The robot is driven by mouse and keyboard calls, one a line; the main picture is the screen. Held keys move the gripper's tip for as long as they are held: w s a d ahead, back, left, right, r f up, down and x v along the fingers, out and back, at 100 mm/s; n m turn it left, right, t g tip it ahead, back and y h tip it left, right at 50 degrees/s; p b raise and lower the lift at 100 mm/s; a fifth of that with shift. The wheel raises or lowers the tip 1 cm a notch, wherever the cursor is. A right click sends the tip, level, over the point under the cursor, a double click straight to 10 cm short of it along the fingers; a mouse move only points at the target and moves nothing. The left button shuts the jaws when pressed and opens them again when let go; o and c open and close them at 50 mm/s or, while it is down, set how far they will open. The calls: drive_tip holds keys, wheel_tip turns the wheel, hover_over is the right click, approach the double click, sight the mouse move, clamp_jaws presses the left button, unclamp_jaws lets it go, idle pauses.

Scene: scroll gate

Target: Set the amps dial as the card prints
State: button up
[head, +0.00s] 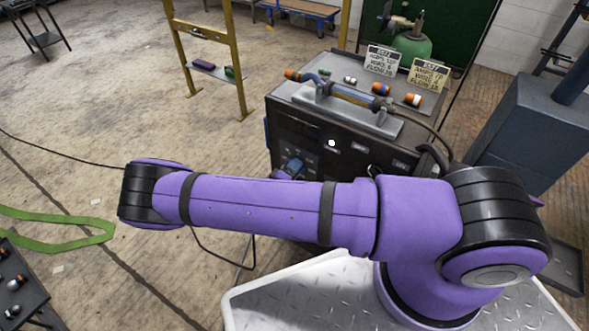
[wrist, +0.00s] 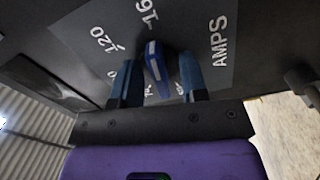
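The amps dial (wrist: 160,72) is a blue bar-shaped knob with a white stripe on a dark panel marked AMPS. Its striped end points up, roughly at a mark starting "16" whose end is cut off; "120" lies to the left. My gripper (wrist: 158,88) has one blue finger on each side of the knob. Narrow gaps seem to show, so it looks open; contact is unclear. In the head view, a blue part shows at the machine front, mostly hidden by my arm. A white card (head: 383,60) and a yellow card (head: 427,77) stand on the machine; their small print is not clearly readable.
The dark machine (head: 385,158) carries a torch (head: 340,95) on a tray and several small orange-ended parts on top. A blue-grey cabinet (head: 530,120) stands at the right. A yellow frame (head: 208,50) stands behind left. A cable and green strap (head: 60,245) lie on the floor.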

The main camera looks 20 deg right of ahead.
drive_tip(key=shift+a, duration=0.1)
drive_tip(key=v, duration=1)
drive_tip(key=shift+s+a, duration=0.2)
drive_tip(key=shift+a, duration=0.05)
drive_tip(key=s+d+r+m+g+y, duration=0.1)
drive_tip(key=d+r+m+g+y, duration=0.2)
drive_tip(key=r, duration=0.9)
drive_tip(key=d+r+m+g+y, duration=0.15)
drive_tip(key=r+g, duration=0.35)
drive_tip(key=r, duration=0.6)
drive_tip(key=s+d+r+m+g+y, duration=0.1)
drive_tip(key=d+r+m+g+y, duration=0.2)
drive_tip(key=r, duration=0.9)
drive_tip(key=s+d+r+n+t+y, duration=0.1)
drive_tip(key=s+d+r+t+y, duration=0.2)
drive_tip(key=s+r, duration=0.7)
drive_tip(key=s+d+r+n+t+y, duration=0.1)
drive_tip(key=s+d+r+y, duration=0.3)
drive_tip(key=s+r, duration=0.6)
drive_tip(key=shift+s+d+r+t, duration=0.35)
drive_tip(key=shift+r+t, duration=0.3)
drive_tip(key=shift+t, duration=0.25)
